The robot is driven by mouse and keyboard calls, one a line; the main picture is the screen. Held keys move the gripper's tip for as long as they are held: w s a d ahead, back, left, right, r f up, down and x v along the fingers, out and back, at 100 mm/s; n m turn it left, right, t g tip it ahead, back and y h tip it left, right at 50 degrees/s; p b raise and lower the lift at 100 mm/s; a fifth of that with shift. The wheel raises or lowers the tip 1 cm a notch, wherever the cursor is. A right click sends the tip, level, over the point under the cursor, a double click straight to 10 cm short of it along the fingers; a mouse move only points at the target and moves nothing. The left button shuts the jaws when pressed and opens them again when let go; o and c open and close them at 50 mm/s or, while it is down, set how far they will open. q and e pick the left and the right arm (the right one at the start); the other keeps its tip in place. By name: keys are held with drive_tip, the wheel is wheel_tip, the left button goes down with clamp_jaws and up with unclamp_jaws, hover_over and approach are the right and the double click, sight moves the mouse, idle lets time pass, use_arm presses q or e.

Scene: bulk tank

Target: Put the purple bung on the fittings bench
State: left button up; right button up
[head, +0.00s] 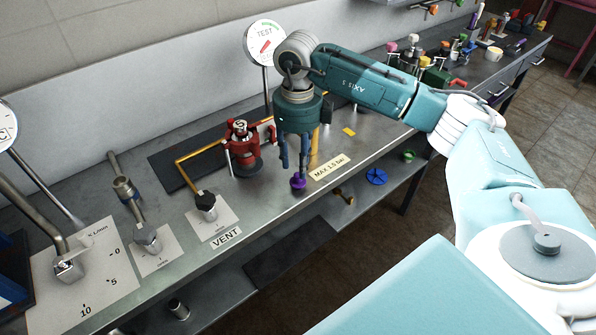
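The purple bung (298,183) is small and stands near the front edge of the metal bench (262,200), beside the "MAX 1.5 bar" label. My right gripper (293,168) points down just above and behind it. Its two dark fingers are apart, with a gap between them. The bung shows at the fingertips, and I cannot tell whether they touch it. A grey worktop (509,60) at the back right carries several coloured fittings; no label there tells me whether it is the fittings bench. My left gripper is not in view.
A red valve (241,150) with a yellow pipe stands left of my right gripper. Capped pipes stand at the left. A lower shelf holds a blue wheel (376,176) and a green piece (408,155).

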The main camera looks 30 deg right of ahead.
sight(298, 174)
wheel_tip(298, 174, up, 8)
drive_tip(key=b, duration=0.1)
drive_tip(key=shift+r, duration=0.15)
idle(0.5)
